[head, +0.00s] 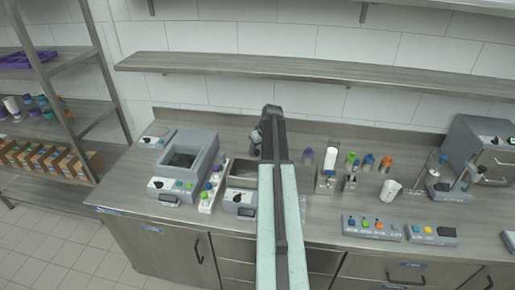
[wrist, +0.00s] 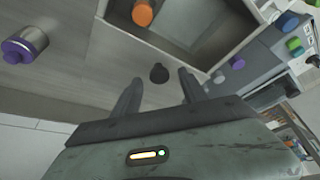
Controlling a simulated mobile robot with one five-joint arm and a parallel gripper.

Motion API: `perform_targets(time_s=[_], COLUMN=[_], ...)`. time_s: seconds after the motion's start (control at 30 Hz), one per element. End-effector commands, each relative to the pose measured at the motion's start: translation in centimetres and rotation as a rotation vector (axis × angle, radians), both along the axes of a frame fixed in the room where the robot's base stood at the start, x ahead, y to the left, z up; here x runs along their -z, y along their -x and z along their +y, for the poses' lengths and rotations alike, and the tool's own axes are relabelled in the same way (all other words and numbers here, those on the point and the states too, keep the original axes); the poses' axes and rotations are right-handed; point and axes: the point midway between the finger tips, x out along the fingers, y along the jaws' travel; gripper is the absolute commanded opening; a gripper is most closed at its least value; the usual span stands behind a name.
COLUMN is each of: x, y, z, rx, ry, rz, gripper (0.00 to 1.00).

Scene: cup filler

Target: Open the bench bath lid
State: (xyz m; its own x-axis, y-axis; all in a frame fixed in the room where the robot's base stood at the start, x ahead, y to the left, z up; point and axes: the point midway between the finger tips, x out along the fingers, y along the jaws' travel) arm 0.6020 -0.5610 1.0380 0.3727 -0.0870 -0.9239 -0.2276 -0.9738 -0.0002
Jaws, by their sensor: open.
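A grey open-topped box, perhaps the bench bath (head: 243,170), stands on the bench, partly hidden by my arm. In the wrist view its rim (wrist: 165,45) runs across the top, with an orange-topped thing (wrist: 142,13) inside. A small black knob (wrist: 158,73) lies beyond my fingertips, roughly in line with the gap between them. I cannot tell whether it belongs to a lid. My gripper (wrist: 160,80) is open and empty, its fingers apart. In the head view my gripper (head: 271,113) is at the far end of my arm, towards the wall.
A larger grey device (head: 211,150) with an open well stands to the left, beside a white rack (head: 207,204) of coloured caps. Capped bottles (head: 308,156), a white cup (head: 389,191) and button panels (head: 372,228) stand to the right. A shelf (head: 200,63) spans the wall above.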

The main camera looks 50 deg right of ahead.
Motion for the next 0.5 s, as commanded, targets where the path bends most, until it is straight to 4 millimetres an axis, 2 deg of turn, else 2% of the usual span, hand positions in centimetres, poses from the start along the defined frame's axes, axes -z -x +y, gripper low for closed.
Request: perform_targets(time_s=[0.03,0.3,0.5], x=[-1.3,-6.0,-6.5], y=[0.3,2.0,2.4], z=[0.1,0.5,0.6], rx=[0.000,0.001,0.000], ry=[0.000,0.000,0.000], rz=[0.000,0.000,0.000], gripper=[0.51,0.51,0.51])
